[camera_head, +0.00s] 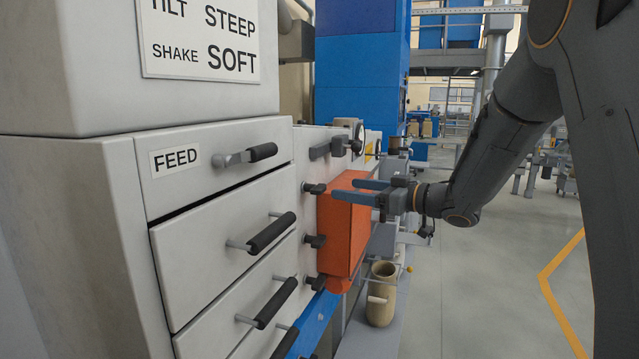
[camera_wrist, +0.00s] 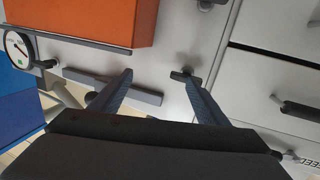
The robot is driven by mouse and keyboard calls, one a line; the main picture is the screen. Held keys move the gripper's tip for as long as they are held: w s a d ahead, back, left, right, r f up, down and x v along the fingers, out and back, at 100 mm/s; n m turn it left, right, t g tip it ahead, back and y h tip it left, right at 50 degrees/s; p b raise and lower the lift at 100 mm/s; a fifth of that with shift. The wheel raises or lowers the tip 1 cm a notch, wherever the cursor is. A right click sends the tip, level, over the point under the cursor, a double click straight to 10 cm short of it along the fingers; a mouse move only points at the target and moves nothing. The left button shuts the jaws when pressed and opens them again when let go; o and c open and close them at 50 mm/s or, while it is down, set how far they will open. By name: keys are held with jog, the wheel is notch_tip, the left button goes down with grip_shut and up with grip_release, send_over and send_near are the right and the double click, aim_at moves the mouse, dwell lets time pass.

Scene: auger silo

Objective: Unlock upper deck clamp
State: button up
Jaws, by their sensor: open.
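The upper deck clamp appears to be the top dark knob (camera_head: 314,188) of a column at the left edge of the orange box (camera_head: 342,238). In the wrist view the same dark clamp (camera_wrist: 185,75) shows close to the tip of the right-hand finger; I cannot tell whether they touch. My gripper (camera_head: 348,190) is open, its two blue-grey fingers reaching left in front of the upper part of the orange box. In the wrist view my gripper (camera_wrist: 159,80) has nothing between its fingers. Lower clamps (camera_head: 316,241) sit below on the same column.
A dark lever handle (camera_head: 335,147) sits above the orange box, and shows in the wrist view (camera_wrist: 112,85) behind the left-hand finger. Drawers with black handles (camera_head: 272,231) fill the left cabinet. A tan container (camera_head: 381,296) stands below. The floor at right is open.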

aim_at(325, 188)
jog(key=s+g+y, duration=0.1)
jog(key=s+a+n+g+y, duration=0.1)
jog(key=s+a+n+g, duration=0.1)
jog(key=shift+r+g+y, duration=0.3)
jog(key=shift+g+y, duration=0.1)
jog(key=p+x, duration=0.2)
jog(key=x, duration=0.5)
jog(key=shift+w+f+p, duration=0.1)
jog(key=shift+p, duration=0.25)
jog(key=c, duration=1)
jog(key=shift+n, duration=0.3)
jog(key=shift+c, duration=0.2)
